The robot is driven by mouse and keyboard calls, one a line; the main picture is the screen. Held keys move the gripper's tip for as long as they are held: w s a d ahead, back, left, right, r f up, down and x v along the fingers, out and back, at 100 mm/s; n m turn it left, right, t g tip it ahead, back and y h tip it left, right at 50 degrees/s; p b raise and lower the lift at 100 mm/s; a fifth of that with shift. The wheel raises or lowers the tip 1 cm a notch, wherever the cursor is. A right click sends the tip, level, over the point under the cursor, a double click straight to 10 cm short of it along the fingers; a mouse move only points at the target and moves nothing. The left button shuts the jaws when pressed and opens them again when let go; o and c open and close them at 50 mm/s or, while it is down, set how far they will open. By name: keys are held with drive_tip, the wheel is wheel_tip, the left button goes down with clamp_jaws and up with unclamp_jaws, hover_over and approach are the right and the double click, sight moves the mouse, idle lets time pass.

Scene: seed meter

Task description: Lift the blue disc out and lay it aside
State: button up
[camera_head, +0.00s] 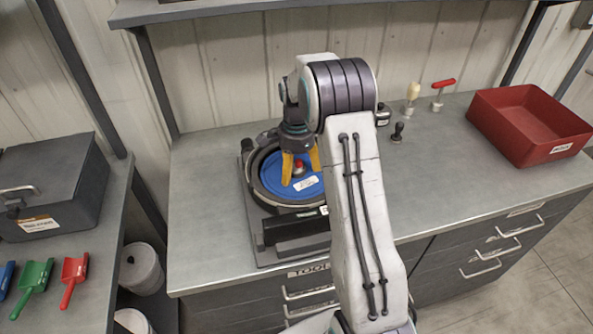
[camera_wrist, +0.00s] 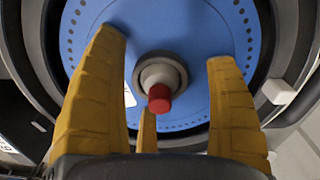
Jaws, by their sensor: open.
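The blue disc (camera_head: 272,176) lies inside the round dark housing of the seed meter (camera_head: 251,192) on the bench. In the wrist view the disc (camera_wrist: 187,30) has rows of small holes and a grey hub with a red knob (camera_wrist: 159,97) at its centre. My gripper (camera_head: 300,178) is above the disc, pointing down. Its yellow fingers (camera_wrist: 160,100) are spread around the hub and knob, apart from the knob, with nothing held. I cannot tell whether the fingertips touch the disc. My arm hides the right side of the housing in the head view.
A red bin (camera_head: 541,145) stands at the bench's right. Small hand tools, one with a red T-handle (camera_head: 441,92), stand at the back. Bare bench (camera_head: 205,220) lies left of the meter. A grey case (camera_head: 50,185) and coloured scoops (camera_head: 35,280) are on the left bench.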

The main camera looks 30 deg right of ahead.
drive_tip(key=c, duration=1.3)
drive_tip(key=shift+f, duration=0.1)
wheel_tip(320, 180, up, 10)
drive_tip(key=shift+r+b, duration=0.1)
drive_tip(key=shift+b, duration=0.25)
drive_tip(key=shift+r, duration=0.15)
idle(0.3)
wheel_tip(320, 180, up, 7)
drive_tip(key=p, duration=0.6)
drive_tip(key=shift+p, duration=0.4)
idle(0.4)
